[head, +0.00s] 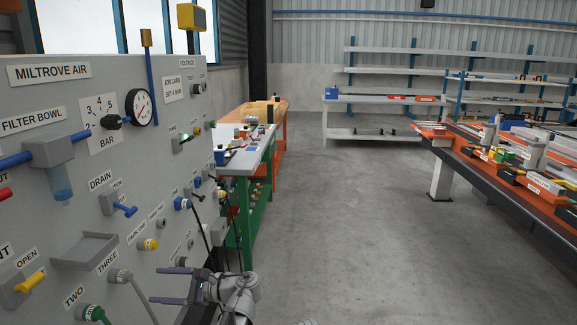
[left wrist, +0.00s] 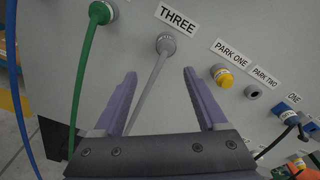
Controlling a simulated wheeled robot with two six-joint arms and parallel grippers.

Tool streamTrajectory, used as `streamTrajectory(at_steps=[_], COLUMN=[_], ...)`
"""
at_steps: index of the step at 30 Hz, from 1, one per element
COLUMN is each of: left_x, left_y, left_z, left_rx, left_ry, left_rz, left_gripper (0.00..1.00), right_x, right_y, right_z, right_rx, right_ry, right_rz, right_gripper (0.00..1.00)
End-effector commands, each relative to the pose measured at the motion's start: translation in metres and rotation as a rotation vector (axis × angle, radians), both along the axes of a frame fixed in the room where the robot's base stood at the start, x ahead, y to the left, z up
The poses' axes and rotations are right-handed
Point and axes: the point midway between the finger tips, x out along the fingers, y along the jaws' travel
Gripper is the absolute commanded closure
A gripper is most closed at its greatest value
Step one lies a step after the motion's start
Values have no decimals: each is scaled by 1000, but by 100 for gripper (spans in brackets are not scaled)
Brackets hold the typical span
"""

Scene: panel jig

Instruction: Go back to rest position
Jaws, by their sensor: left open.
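My left gripper (head: 155,285) is low in front of the grey panel (head: 215,75) in the head view, its two purple fingers apart and pointing at the panel. In the left wrist view the fingers (left wrist: 160,75) are spread with nothing gripped between them. A grey plug (left wrist: 166,43) with a grey hose sits in the port labelled THREE, beyond the fingertips. The hose runs down through the picture between the fingers; I cannot tell its distance from them. My right gripper is not in view.
A green plug (left wrist: 101,12), yellow plug (left wrist: 222,75) and blue plug (left wrist: 288,114) sit in the panel nearby. A small tray (head: 85,250) juts from the panel. A green workbench (head: 262,165) stands beyond. Open floor (head: 345,220) lies right, before an orange-topped table (head: 465,148).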

Motion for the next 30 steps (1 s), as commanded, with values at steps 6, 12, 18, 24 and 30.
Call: streamTrajectory(at_steps=[6,12,18,24,30], left_x=[-38,-84,-129,-153,-157], left_y=[-50,-129,-205,-245,-253], left_z=[-2,-9,1,10,9], left_rx=[-437,-874,-1186,-1321,-1343], left_ry=[-207,-363,-428,-437,-436], left_rz=[26,190,418,566,594], left_gripper=[25,25,25,25,25], right_x=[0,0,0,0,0], right_y=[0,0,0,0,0], right_z=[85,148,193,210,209], right_rx=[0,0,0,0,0], right_ry=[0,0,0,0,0], right_rz=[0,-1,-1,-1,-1], right_gripper=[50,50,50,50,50])
